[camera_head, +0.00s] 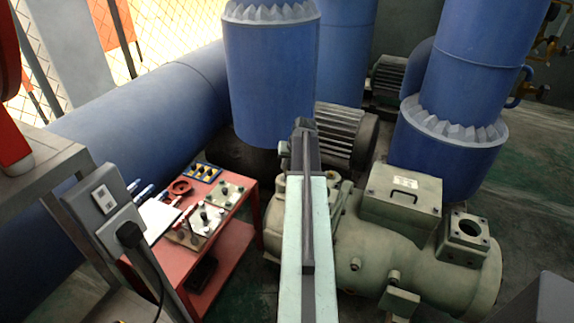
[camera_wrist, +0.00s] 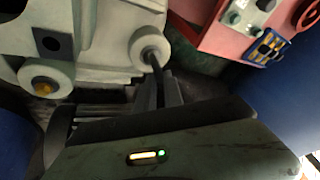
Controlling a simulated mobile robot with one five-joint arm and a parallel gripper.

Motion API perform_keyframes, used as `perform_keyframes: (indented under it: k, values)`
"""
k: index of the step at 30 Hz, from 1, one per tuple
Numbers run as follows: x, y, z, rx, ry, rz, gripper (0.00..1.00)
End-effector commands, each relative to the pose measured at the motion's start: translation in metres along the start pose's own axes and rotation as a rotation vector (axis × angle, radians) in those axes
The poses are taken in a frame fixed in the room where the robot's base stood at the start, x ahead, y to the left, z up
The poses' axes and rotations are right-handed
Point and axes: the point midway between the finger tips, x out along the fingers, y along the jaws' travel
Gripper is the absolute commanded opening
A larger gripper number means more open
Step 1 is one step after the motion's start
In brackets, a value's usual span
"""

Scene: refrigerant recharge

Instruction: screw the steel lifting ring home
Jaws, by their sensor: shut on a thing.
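My gripper (camera_wrist: 160,92) is shut on a thin dark piece, which I take to be the steel lifting ring (camera_wrist: 154,64). The piece reaches up to a round pale boss (camera_wrist: 150,46) on the grey-green compressor, at the boss's dark central opening. How deep it sits in the boss I cannot tell, and the ring's loop is hidden by the jaws. In the head view my arm runs over the compressor (camera_head: 350,245). The jaws and the ring are not clearly visible there.
A red cart (camera_head: 235,238) with tools and fittings stands left of the compressor; it also shows in the wrist view (camera_wrist: 222,40). Blue pipes (camera_head: 268,85) rise behind. A ribbed motor (camera_head: 340,132) sits behind the compressor. A grey socket box (camera_head: 102,202) stands at the left.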

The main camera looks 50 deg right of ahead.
Motion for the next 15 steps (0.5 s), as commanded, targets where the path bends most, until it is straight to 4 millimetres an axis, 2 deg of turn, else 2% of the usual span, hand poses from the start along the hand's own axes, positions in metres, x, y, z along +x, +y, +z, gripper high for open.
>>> perform_keyframes:
  k: [15]
  values:
    - [-0.0003, -0.0009, -0.0013, 0.03, 0.011, 0.011, 0.0]
